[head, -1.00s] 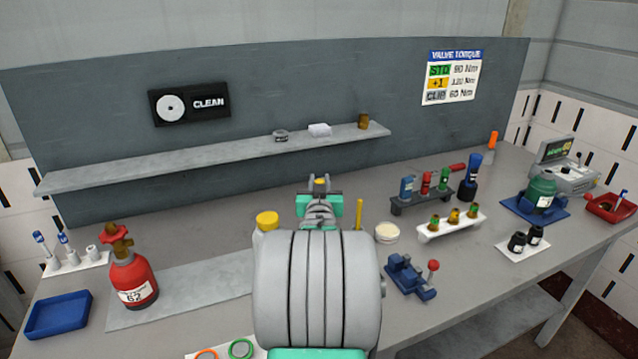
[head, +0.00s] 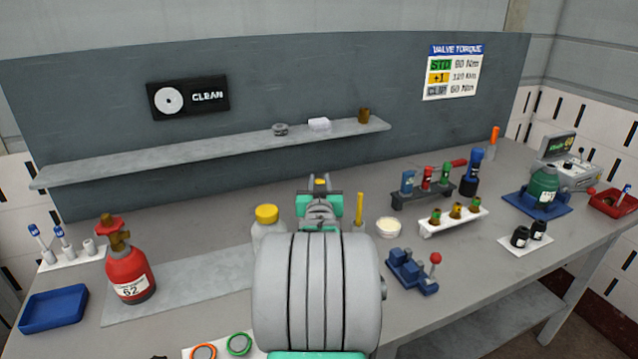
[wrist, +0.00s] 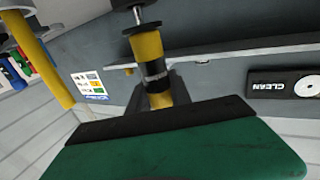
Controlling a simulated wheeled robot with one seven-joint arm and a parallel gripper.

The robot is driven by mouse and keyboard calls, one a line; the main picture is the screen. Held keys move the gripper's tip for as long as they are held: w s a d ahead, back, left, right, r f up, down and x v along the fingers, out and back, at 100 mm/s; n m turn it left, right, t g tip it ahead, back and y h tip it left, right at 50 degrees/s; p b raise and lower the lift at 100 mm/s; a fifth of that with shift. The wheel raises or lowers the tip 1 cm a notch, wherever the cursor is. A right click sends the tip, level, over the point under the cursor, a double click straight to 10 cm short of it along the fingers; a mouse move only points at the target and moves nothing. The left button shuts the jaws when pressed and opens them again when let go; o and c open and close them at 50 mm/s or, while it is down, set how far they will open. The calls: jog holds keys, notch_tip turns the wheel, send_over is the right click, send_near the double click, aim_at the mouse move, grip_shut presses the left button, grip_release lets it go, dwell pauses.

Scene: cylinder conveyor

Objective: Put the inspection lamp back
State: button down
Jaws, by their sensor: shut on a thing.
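My gripper (head: 320,205) is seen from behind in the head view, raised over the middle of the bench, and my arm hides much of what lies below it. It is shut on the inspection lamp, a yellow and black cylinder (wrist: 149,48) with a grey band and a dark disc at its far end in the wrist view. Only a small yellow bit of the lamp (head: 320,184) shows above the gripper in the head view. A thin upright yellow rod (head: 359,211) stands just right of the gripper; I cannot tell its base.
A yellow-capped bottle (head: 267,228) is close left of my arm. A red bottle (head: 130,274) and blue tray (head: 53,310) are at left. A blue clamp (head: 410,270), white dish (head: 389,227) and vial racks (head: 452,222) are at right. A shelf (head: 210,158) runs along the back panel.

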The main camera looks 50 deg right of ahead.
jog(key=shift+f+b, duration=0.75)
jog(key=shift+b, duration=0.05)
jog(key=c, duration=1.1)
grip_release()
jog(key=shift+r, duration=0.1)
jog(key=shift+r+p, duration=0.75)
jog(key=shift+r, duration=2.2)
